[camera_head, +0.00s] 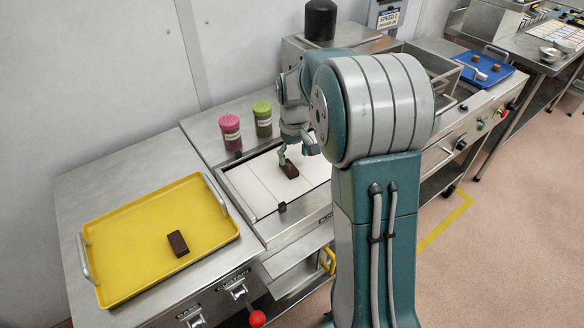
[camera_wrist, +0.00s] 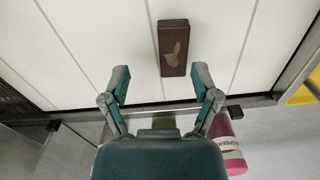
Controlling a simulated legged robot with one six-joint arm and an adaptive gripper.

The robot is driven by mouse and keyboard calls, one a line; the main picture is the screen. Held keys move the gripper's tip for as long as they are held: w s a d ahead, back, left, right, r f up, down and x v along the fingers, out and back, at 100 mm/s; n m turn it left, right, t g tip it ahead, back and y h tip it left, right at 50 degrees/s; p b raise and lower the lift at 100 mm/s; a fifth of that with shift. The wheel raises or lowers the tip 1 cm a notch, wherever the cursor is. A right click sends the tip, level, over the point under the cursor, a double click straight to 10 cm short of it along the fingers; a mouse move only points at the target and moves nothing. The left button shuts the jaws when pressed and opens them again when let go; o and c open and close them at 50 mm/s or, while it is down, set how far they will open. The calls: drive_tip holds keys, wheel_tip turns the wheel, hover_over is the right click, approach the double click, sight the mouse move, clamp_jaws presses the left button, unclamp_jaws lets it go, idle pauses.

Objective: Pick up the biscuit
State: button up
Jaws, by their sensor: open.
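A dark brown oblong block with a pale leaf-like mark, which looks like the biscuit (camera_wrist: 173,47), lies on a white slatted surface (camera_wrist: 110,40). In the head view the biscuit (camera_head: 290,170) lies on the white panel of the middle station. My gripper (camera_wrist: 162,80) is open and empty, its fingertips just short of the block's near end in the wrist view, one to each side. I cannot tell how high the fingertips are above the surface. In the head view my gripper (camera_head: 283,157) is close to the block and partly hidden by my arm.
A yellow tray (camera_head: 120,250) at the left holds another dark brown block (camera_head: 178,243). A pink jar (camera_head: 230,131) and a green jar (camera_head: 262,119) stand behind the white panel. A blue tray (camera_head: 487,72) with small brown pieces is at the back right.

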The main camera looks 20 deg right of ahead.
sight(290, 166)
drive_tip(key=f, duration=0.1)
drive_tip(key=a+f, duration=0.1)
drive_tip(key=shift+f, duration=0.3)
drive_tip(key=shift+a+f, duration=0.25)
drive_tip(key=shift+a, duration=0.35)
drive_tip(key=shift+d, duration=0.6)
drive_tip(key=c, duration=0.9)
drive_tip(key=shift+o, duration=0.2)
